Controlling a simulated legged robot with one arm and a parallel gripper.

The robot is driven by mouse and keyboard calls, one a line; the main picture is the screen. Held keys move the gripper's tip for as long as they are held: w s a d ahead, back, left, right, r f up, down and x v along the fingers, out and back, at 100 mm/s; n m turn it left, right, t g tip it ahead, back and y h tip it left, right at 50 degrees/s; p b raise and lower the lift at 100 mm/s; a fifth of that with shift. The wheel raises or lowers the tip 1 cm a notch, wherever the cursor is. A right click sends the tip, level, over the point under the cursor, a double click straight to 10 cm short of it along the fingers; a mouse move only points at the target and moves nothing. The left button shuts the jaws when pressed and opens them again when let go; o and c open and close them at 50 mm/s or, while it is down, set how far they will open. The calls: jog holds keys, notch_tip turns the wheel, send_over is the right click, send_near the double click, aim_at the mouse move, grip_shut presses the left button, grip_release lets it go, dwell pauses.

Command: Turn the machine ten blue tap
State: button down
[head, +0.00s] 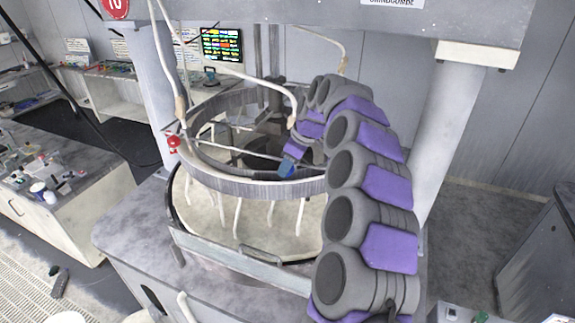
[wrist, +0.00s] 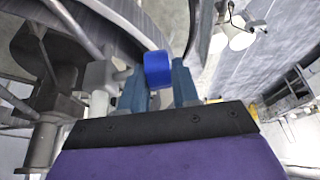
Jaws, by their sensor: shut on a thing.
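A small patch of blue shows there, but finger and tap are hard to tell apart. A red round sign (head: 116,8) at the top left carries a number that is partly cut off.
My grey and purple arm covers the machine's right side. A red tap (head: 173,143) is on the ring's left. Pale hoses hang around the ring above the platen (head: 205,205). Pillars (head: 445,120) flank the machine. A cluttered bench (head: 75,195) is at left.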

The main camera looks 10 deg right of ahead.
jog(key=shift+f+y+b, duration=0.1)
jog(key=shift+y+b, duration=0.2)
jog(key=shift+b, duration=0.15)
jog(key=t+y+b, duration=0.1)
jog(key=b, duration=0.1)
jog(key=y+b, duration=0.1)
jog(key=b, duration=0.1)
jog(key=shift+s+d+f+t+b, duration=0.1)
jog(key=shift+d+f+t+b, duration=0.1)
jog(key=shift+f+t+b, duration=0.15)
jog(key=t+y+b, duration=0.1)
jog(key=b, duration=0.1)
jog(key=y+b, duration=0.1)
jog(key=b, duration=0.2)
jog(key=shift+s+d+t+y, duration=0.1)
jog(key=shift+d+t+y, duration=0.1)
jog(key=shift+t+y, duration=0.15)
jog(key=t+y+b, duration=0.1)
jog(key=b, duration=0.2)
jog(key=shift+d+r+y+b, duration=0.15)
jog(key=shift+y+b, duration=0.3)
jog(key=shift+b, duration=0.4)
jog(key=shift+r+t, duration=0.15)
jog(key=shift+t, duration=0.15)
jog(key=c, duration=1.2)
grip_release()
jog(key=shift+c, duration=0.2)
jog(key=o, duration=0.3)
